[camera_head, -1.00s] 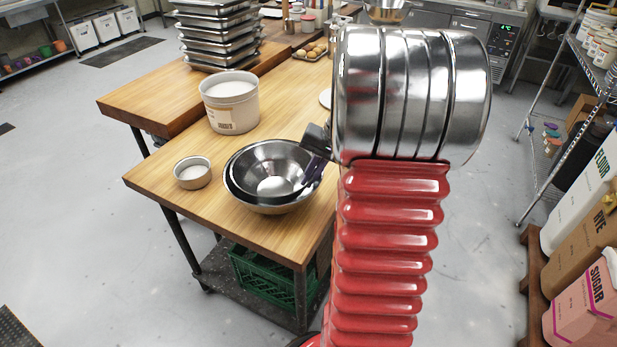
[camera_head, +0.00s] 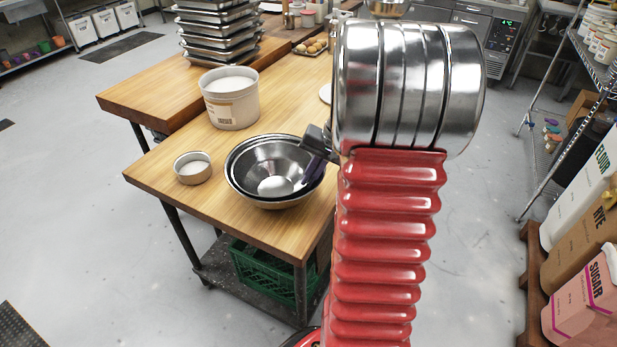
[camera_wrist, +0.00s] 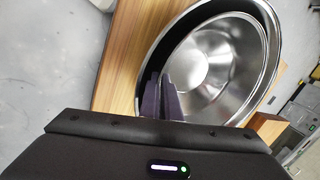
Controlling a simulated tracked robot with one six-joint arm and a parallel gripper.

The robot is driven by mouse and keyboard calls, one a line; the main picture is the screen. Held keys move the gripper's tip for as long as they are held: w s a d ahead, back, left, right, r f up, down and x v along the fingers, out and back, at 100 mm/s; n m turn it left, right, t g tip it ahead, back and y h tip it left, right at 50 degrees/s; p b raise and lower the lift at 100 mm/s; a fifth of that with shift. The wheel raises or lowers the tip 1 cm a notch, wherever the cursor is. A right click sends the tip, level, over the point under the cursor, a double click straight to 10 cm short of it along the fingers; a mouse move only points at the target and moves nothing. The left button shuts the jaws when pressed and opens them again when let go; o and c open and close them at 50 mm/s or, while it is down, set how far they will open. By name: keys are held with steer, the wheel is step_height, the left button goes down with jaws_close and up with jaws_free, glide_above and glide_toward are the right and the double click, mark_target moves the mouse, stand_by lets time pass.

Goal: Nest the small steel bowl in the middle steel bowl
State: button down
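The small steel bowl (camera_head: 262,165) sits inside the rim of the larger middle steel bowl (camera_head: 262,204) on the wooden table, with a dark gap between their rims at the back. My gripper (camera_head: 311,172) reaches down at their right side. In the wrist view, the dark fingers (camera_wrist: 160,88) are close together around the near rim of the small bowl (camera_wrist: 208,62), inside the rim of the middle bowl (camera_wrist: 276,48). Whether the small bowl rests on the middle bowl's bottom is hidden.
A small round tin (camera_head: 192,168) stands left of the bowls, and a white tub (camera_head: 230,98) stands behind them. Stacked trays (camera_head: 215,35) are farther back. The table's front edge (camera_head: 240,238) is close to the bowls. A green crate (camera_head: 268,272) sits on the shelf below.

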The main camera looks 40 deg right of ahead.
steer(key=c, duration=1.9)
jaws_free()
steer(key=shift+o, duration=0.2)
steer(key=shift+o, duration=1)
steer(key=shift+r, duration=0.1)
steer(key=shift+w+r, duration=0.1)
steer(key=shift+r, duration=3.85)
steer(key=shift+a+r, duration=0.1)
steer(key=shift+r, duration=0.2)
